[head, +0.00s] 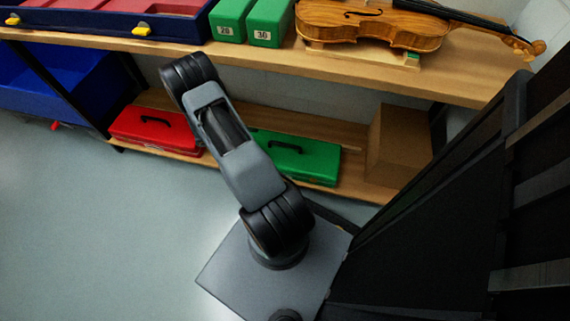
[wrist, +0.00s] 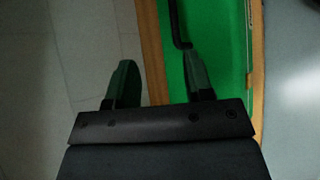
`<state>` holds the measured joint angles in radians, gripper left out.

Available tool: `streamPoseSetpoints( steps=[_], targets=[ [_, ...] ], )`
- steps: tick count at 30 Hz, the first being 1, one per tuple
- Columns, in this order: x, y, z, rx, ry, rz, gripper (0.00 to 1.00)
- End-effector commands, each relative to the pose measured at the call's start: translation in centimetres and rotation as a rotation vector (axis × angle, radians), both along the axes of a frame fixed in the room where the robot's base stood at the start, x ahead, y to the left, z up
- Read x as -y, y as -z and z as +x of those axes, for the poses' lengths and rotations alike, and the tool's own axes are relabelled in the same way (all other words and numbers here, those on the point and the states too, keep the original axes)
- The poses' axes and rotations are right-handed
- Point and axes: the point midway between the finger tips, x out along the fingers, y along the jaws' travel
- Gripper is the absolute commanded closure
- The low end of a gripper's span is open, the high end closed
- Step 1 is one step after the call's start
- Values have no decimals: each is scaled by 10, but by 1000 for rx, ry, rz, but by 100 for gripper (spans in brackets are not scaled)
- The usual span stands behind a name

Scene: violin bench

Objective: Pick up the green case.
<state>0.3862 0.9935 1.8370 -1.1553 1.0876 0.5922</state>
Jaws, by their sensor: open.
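The green case (head: 310,162) lies on the lower wooden shelf, partly hidden behind my arm in the head view. A black handle (head: 282,146) is on it. In the wrist view the green case (wrist: 222,40) fills the upper right, and its black handle (wrist: 176,28) shows near its left edge. My gripper (wrist: 160,80) is open with nothing visible between its fingers. The right finger overlaps the case's left part in the picture; the left finger appears over the pale tiled surface. The head view does not show my gripper clearly.
A red case (head: 155,128) is left of the green case on the lower shelf. A cardboard box (head: 398,145) stands to its right. Above, the bench (head: 445,75) holds a violin (head: 375,22) and small green boxes (head: 268,20). The floor (head: 80,230) at left is clear.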

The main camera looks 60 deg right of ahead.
Motion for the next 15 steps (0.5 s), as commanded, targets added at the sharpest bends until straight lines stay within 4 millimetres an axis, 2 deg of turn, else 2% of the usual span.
streamPoseSetpoints(
  steps=[1, 3, 8, 15],
  targets=[
    [3, 22, -3, -13, -5, -5, 53],
    [6, 35, -6, -25, -11, -11, 53],
    [20, 56, -17, -38, -15, -18, 53],
    [49, 79, -39, -39, -16, -17, 53]
  ],
)
